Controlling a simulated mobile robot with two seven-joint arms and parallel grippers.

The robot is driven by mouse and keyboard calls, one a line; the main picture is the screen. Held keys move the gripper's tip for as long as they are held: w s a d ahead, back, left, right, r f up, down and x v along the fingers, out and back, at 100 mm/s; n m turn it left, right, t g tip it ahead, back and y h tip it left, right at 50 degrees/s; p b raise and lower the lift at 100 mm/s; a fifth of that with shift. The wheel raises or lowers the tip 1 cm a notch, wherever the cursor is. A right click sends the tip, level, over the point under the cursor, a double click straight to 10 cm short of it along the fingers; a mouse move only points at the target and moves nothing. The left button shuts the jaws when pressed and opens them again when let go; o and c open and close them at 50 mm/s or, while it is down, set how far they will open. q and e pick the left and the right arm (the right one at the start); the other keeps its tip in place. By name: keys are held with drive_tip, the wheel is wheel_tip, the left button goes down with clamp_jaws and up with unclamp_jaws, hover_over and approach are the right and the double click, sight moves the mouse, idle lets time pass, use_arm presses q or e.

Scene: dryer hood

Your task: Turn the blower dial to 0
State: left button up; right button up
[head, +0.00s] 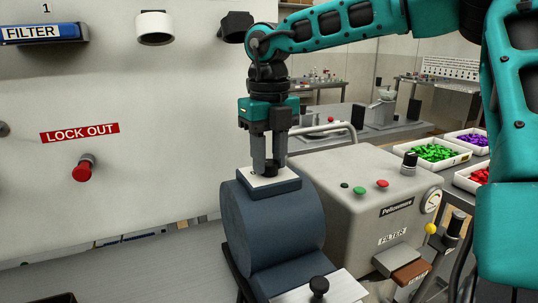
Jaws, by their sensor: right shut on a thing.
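My right gripper (268,163) points straight down over the dark blue-grey blower drum (272,225). Its fingers are shut on the blower dial, low over the white dial plate (287,182) on top of the drum. The fingers hide the dial, and I cannot read its marks or its setting. My left gripper is not in view.
A grey Pellonmore machine (340,210) with buttons and knobs stands right of the drum. A black knob (319,286) is in front. The white wall at left carries a red lock-out button (82,172). Trays of green (433,152) and purple pieces stand at right.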

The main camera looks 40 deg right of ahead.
sight(270, 162)
drive_tip(key=o, duration=1)
drive_tip(key=shift+o, duration=0.2)
drive_tip(key=shift+r, duration=3.8)
drive_tip(key=shift+s+f, duration=0.1)
